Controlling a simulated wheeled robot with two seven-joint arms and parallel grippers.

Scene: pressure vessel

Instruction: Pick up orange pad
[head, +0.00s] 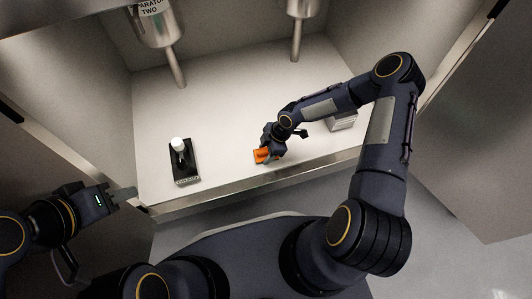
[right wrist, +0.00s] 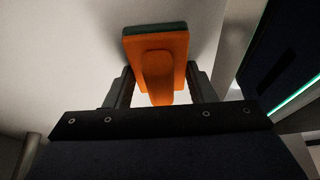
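The orange pad (head: 262,156) lies on the white floor of the cabinet near its front edge, partly hidden by my right gripper (head: 270,147). In the right wrist view the pad (right wrist: 155,45) is an orange block with a dark green layer on its far side and a raised orange grip facing me. My right gripper (right wrist: 160,92) has one finger on each side of that grip, with gaps between fingers and grip. It is open. My left gripper (head: 124,193) is at the left, outside the cabinet's front edge, away from the pad. Its finger gap is not clear.
A black stand with a white-topped item (head: 181,158) is left of the pad. A grey-white box (head: 342,121) sits behind my right forearm. Metal vessels (head: 160,28) with pipes hang at the back. A metal lip (head: 222,197) runs along the front.

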